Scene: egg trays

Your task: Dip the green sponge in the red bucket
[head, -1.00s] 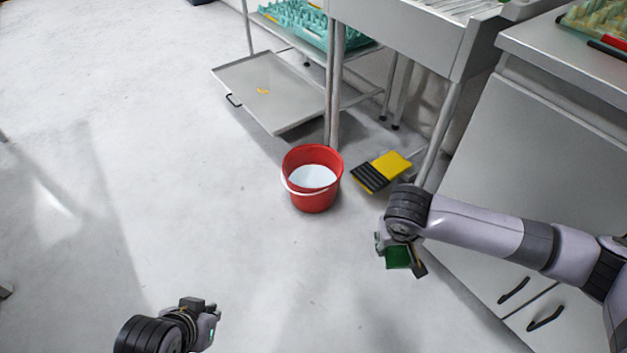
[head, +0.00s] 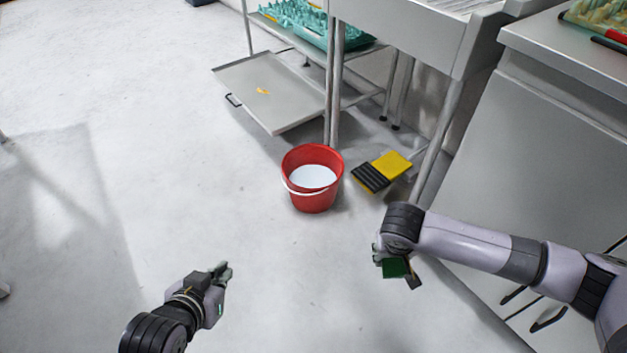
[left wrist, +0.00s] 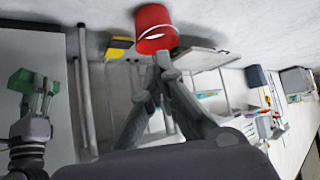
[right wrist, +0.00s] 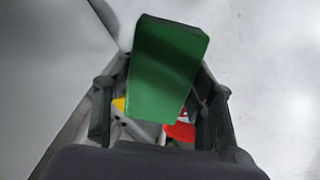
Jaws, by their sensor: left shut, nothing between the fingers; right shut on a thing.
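The red bucket (head: 312,193) stands upright on the floor with pale liquid in it and a white handle. It also shows in the left wrist view (left wrist: 155,27) and partly in the right wrist view (right wrist: 182,132). My right gripper (head: 393,262) is shut on the green sponge (head: 396,268), to the right of and nearer than the bucket. The sponge fills the jaws in the right wrist view (right wrist: 168,68) and shows in the left wrist view (left wrist: 30,82). My left gripper (head: 222,273) is shut and empty, to the left of and nearer than the bucket.
A yellow and black dustpan-like thing (head: 383,172) lies right of the bucket, near a metal table leg. A grey cabinet (head: 530,150) stands at the right. The floor left of the bucket is clear.

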